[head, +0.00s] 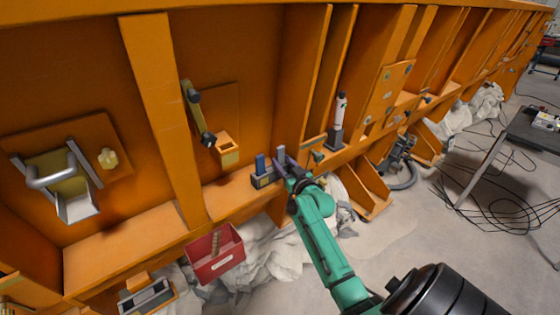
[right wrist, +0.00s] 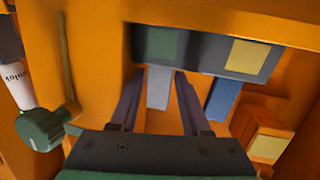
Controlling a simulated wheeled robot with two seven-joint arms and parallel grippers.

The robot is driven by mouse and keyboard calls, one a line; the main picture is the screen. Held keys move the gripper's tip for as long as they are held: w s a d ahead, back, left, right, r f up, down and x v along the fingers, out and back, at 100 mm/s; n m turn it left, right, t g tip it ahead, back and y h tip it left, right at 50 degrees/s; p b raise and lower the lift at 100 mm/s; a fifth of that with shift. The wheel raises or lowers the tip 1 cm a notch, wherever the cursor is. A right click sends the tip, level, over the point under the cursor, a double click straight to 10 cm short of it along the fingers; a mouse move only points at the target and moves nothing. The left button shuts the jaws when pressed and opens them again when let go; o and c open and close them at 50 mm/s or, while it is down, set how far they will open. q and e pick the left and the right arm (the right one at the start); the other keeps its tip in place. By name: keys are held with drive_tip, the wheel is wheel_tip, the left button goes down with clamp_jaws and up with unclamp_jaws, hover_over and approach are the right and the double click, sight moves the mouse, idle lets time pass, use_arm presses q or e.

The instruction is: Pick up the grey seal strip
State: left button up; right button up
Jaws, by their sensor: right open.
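The grey seal strip (head: 281,153) stands upright at the right end of a dark holder (head: 264,181) on the orange ledge. In the right wrist view the grey strip (right wrist: 158,88) sticks out from the holder (right wrist: 200,52), which has a green patch and a yellow patch. My right gripper (head: 286,166) is at the strip. In the right wrist view its open fingers (right wrist: 159,76) lie either side of the strip; I cannot tell whether they touch it. A blue strip (head: 260,163) stands beside it in the holder, and shows right of the fingers in the wrist view (right wrist: 222,98). My left gripper is not in view.
A dark green knob (right wrist: 45,130) and a white labelled tube (right wrist: 15,84) are left of my fingers in the wrist view. A small orange block (right wrist: 262,132) is at right. In the head view a red bin (head: 214,258) hangs below the ledge. Orange ribs flank the bay.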

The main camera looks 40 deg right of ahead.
drive_tip(key=shift+s+r, duration=0.1)
drive_tip(key=c, duration=0.7)
clamp_jaws()
drive_tip(key=shift+r, duration=0.35)
wheel_tip(320, 180, up, 6)
drive_tip(key=b+v, duration=0.3)
drive_tip(key=v, duration=1.5)
